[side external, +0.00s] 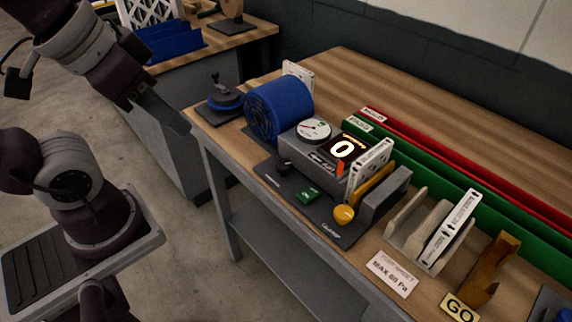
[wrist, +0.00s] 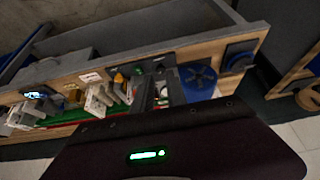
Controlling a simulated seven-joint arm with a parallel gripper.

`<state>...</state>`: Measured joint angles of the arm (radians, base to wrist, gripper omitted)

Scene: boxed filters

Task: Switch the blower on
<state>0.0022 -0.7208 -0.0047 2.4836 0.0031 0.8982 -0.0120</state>
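The blower rig stands on the wooden bench: a blue drum (side external: 280,108) joined to a grey box (side external: 300,152) with a round dial (side external: 314,129) and a black display (side external: 346,148) reading 0. A green piece (side external: 307,194) and a yellow knob (side external: 344,214) sit at the front of its dark base plate (side external: 325,222). I cannot tell which part is the switch. The blue drum also shows in the wrist view (wrist: 198,80). My gripper (side external: 186,130) hangs left of the bench, apart from the rig, with nothing visible held.
A small dark fixture with a blue ring (side external: 222,98) is at the bench's left end. Red (side external: 440,150) and green (side external: 425,165) long bins run behind. Right are a filter rack (side external: 415,235), a "MAX 60 Pa" card (side external: 392,274) and a GO tag (side external: 460,307).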

